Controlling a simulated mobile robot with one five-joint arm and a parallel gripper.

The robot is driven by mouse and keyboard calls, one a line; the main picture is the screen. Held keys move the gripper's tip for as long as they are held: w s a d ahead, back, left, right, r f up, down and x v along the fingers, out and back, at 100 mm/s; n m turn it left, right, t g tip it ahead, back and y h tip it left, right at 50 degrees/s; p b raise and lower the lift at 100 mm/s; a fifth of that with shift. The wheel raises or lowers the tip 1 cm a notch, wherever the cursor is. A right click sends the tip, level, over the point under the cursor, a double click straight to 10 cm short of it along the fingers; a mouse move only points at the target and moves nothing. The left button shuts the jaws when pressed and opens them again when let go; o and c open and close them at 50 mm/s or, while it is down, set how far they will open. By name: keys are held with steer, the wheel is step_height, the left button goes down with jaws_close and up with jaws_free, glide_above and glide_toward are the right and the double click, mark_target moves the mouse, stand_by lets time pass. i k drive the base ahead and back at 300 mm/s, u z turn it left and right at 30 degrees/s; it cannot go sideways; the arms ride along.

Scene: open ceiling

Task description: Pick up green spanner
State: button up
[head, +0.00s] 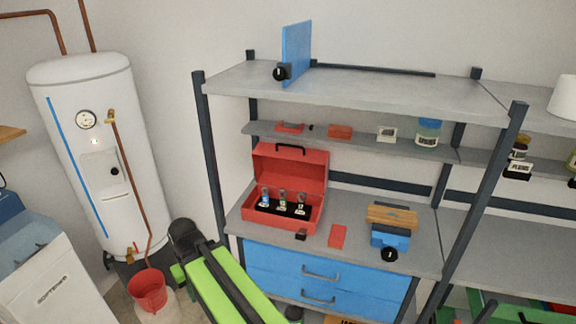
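A red toolbox (257,217) stands open on the workbench with its lid up. Several small upright metal tools stand in its dark insert. The middle one (282,200) seems to carry a greenish mark and may be the green spanner, but it is too small to be sure. A tool with a blue mark (265,198) stands to its left and a pale one (301,204) to its right. My green and black arm rises at the bottom, left of and in front of the bench. My gripper does not show.
A red block (338,236) and a blue box (390,237) with a wooden piece (392,216) sit right of the toolbox. The shelf post (209,150) stands left of it. A white tank (95,150) and red bucket (147,290) are at the left.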

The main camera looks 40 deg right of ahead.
mark_target(283, 199)
steer(key=u, duration=4.7)
steer(key=i, duration=0.1)
steer(key=z, duration=2.65)
steer(key=k, duration=0.85)
steer(key=z, duration=1.6)
steer(key=i, duration=1)
steer(key=u, duration=0.1)
